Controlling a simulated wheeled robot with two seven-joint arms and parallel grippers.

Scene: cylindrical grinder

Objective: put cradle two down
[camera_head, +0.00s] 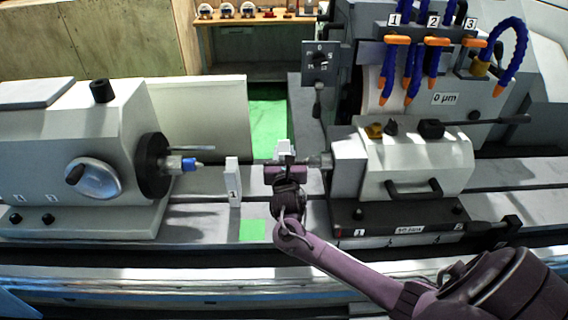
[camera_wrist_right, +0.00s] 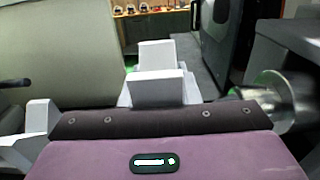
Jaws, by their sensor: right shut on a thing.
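My right gripper (camera_head: 284,158) is over the machine bed, between the left and right heads of the grinder, and is shut on a small white cradle (camera_head: 285,147). My arm hides most of this cradle in the head view. White blocks show ahead of the gripper in the right wrist view (camera_wrist_right: 156,88), and I cannot tell cradle from fingers there. Another white cradle (camera_head: 233,180), with a small mark I cannot read surely, stands upright on the bed left of my gripper. A bright green patch (camera_head: 252,230) lies bare on the bed in front, left of my wrist. My left gripper is not in view.
The left head (camera_head: 75,160) carries a dark chuck and blue-ringed centre (camera_head: 188,164). The right head's metal spindle (camera_head: 320,160) is close to the right of my gripper and shows in the right wrist view (camera_wrist_right: 272,92). Blue hoses (camera_head: 410,75) hang at upper right.

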